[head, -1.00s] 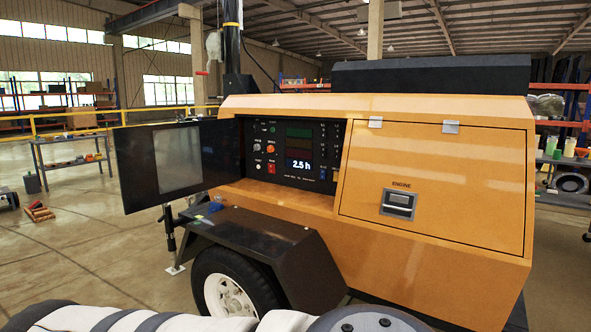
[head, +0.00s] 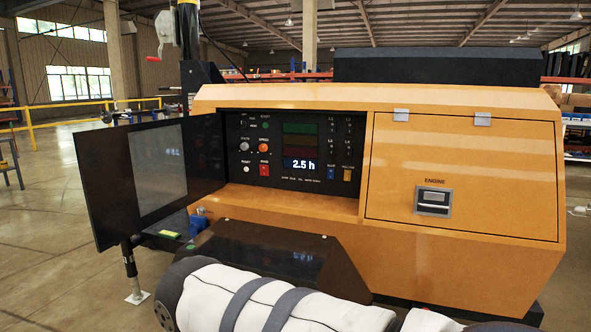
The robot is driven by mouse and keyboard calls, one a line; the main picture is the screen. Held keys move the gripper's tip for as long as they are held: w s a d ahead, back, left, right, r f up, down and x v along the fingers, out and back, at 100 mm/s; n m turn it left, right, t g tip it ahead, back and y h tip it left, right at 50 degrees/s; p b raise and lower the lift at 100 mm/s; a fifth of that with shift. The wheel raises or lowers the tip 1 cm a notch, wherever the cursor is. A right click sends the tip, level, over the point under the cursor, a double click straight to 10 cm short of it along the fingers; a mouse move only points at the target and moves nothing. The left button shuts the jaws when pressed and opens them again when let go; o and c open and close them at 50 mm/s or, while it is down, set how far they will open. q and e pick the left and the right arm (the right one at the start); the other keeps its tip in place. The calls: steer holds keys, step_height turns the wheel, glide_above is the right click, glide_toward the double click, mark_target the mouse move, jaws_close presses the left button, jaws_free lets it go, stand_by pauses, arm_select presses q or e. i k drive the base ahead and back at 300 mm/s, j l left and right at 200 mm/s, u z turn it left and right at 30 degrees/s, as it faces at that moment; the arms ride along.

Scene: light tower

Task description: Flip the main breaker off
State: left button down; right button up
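The control panel (head: 290,148) sits in a recess of the orange light tower (head: 455,170), behind an open black door (head: 150,170) with a window. It carries small toggle switches at the right (head: 347,130), a grey knob (head: 245,144), an orange knob (head: 264,147), a red switch (head: 264,169), a blue switch (head: 330,173) and an orange switch (head: 347,175). A display (head: 302,164) reads 2.5 h. The labels are too small to tell which control is the main breaker or its position. Neither gripper shows; a white and grey link of my arm crosses the bottom.
The black fender (head: 265,250) juts out below the panel, close to my arm link. A closed engine hatch (head: 460,170) with a latch (head: 433,201) lies to the right. Clear floor (head: 45,250) is at the left.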

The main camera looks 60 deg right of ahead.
mark_target(264, 171)
steer(key=i+z, duration=0.2)
steer(key=z, duration=0.2)
steer(key=i+z, duration=0.2)
steer(key=z, duration=0.2)
steer(key=i+j+z, duration=0.1)
steer(key=z, duration=0.3)
steer(key=i+j+z, duration=0.2)
steer(key=z, duration=0.2)
steer(key=i+j, duration=0.05)
steer(key=i, duration=0.05)
